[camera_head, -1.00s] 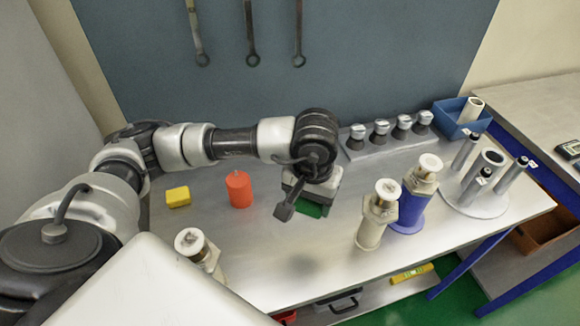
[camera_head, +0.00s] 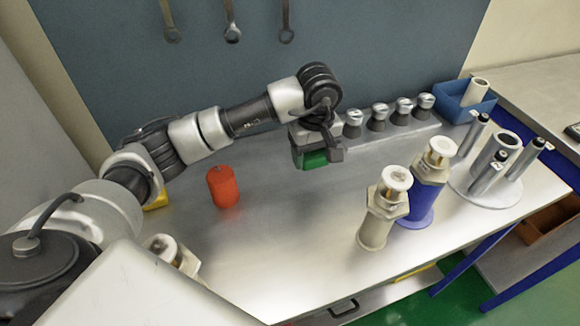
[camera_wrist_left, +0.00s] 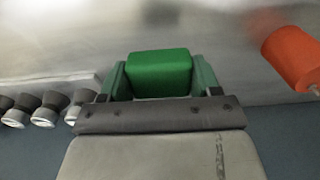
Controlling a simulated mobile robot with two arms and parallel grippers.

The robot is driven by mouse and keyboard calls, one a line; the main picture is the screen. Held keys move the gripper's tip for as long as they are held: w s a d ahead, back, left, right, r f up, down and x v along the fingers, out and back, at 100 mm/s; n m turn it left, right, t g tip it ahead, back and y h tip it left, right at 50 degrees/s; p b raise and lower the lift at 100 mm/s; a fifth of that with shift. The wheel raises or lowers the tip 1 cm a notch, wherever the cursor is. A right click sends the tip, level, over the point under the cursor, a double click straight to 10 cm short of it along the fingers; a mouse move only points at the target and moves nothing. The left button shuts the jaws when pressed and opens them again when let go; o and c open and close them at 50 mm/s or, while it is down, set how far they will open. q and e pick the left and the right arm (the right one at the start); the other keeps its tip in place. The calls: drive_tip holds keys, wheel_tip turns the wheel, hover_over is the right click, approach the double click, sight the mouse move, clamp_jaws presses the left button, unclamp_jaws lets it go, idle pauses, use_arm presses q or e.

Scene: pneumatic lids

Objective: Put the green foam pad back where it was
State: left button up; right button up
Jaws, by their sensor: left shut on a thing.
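The green foam pad (camera_head: 314,160) is held by my left gripper (camera_head: 321,151), over the back middle of the metal bench. In the left wrist view the pad (camera_wrist_left: 158,72) fills the space between the two fingers (camera_wrist_left: 161,66), which are shut on its sides. Its underside is hidden in the head view, and I cannot tell how high it is above the bench. My right gripper is not in view.
A red cylinder (camera_head: 223,188) stands to the left, with a yellow block (camera_head: 157,201) partly behind my arm. Several dark-and-silver knobs (camera_head: 379,117) line the back. A cream canister (camera_head: 378,220) and a blue canister (camera_head: 417,205) stand right. The bench's front middle is clear.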

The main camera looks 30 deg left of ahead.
use_arm(q)
hover_over(290, 177)
drive_tip(key=f, duration=0.2)
drive_tip(key=p, duration=0.1)
drive_tip(key=shift+d+f, duration=0.25)
drive_tip(key=shift+f, duration=0.15)
drive_tip(key=shift+a+f, duration=0.25)
drive_tip(key=shift+f, duration=0.05)
wheel_tip(290, 177, down, 3)
drive_tip(key=shift+f+p, duration=0.15)
drive_tip(key=shift+p, duration=0.35)
drive_tip(key=shift+w+f, duration=0.1)
drive_tip(key=shift+f, duration=0.15)
drive_tip(key=shift+f+b, duration=0.25)
drive_tip(key=shift+b, duration=0.05)
drive_tip(key=o, duration=0.9)
drive_tip(key=shift+r, duration=0.1)
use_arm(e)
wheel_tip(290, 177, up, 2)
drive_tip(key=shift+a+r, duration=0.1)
